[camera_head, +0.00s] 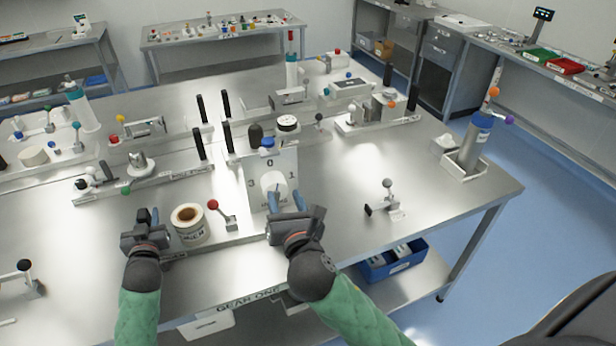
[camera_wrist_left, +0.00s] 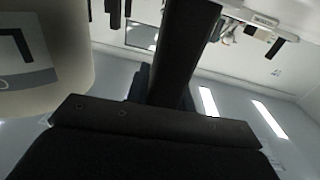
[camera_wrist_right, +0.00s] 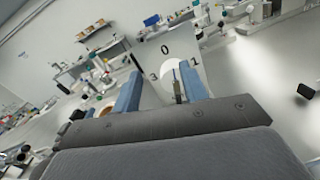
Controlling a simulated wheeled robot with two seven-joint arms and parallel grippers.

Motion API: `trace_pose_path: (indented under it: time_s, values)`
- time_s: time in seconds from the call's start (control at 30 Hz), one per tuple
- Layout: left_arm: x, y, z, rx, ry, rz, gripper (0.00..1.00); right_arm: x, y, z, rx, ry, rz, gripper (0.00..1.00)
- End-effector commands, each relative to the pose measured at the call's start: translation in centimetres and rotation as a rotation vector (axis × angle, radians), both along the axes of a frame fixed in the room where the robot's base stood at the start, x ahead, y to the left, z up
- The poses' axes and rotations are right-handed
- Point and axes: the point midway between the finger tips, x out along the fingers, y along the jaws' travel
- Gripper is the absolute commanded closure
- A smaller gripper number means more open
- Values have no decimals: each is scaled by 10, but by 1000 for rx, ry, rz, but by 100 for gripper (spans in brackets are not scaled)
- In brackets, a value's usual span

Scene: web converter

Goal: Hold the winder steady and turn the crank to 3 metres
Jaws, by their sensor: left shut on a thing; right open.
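The winder seems to be the unit with a white upright dial plate (camera_head: 252,170) marked 3, 0 and 1; the plate also shows in the right wrist view (camera_wrist_right: 165,38). A white round hub (camera_head: 273,183) is on its face. A cream roll (camera_head: 190,228) with a printed label stands to its left; the left wrist view shows it close up (camera_wrist_left: 55,95). My left gripper (camera_head: 146,226) is shut beside the roll on a dark part, mostly hidden. My right gripper (camera_head: 285,202) is open, its blue fingers in front of the plate. Which part is the crank is unclear.
A red-knobbed lever (camera_head: 213,205) stands between the roll and the plate. A small grey-knobbed lever (camera_head: 388,185) stands to the right. Several fixtures with black posts fill the table behind.

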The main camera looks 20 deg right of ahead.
Motion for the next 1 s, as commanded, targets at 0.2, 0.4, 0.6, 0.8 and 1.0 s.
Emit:
trace_pose_path:
  time_s: [0.2,0.4,0.6,0.8,1.0]
  values:
    - [-1,2,-11,3,17,5,100,-24,-5,-12,16,32,-18,57]
    - [-1,2,-11,3,17,5,100,-27,-24,-38,66,110,-72,57]
    - [-1,2,-11,3,17,4,100,-33,-43,-63,113,186,-128,57]
    - [-1,2,-11,3,17,4,100,-41,-62,-88,159,257,-192,57]
    - [-1,2,-11,3,17,4,100,-51,-82,-111,200,326,-261,57]
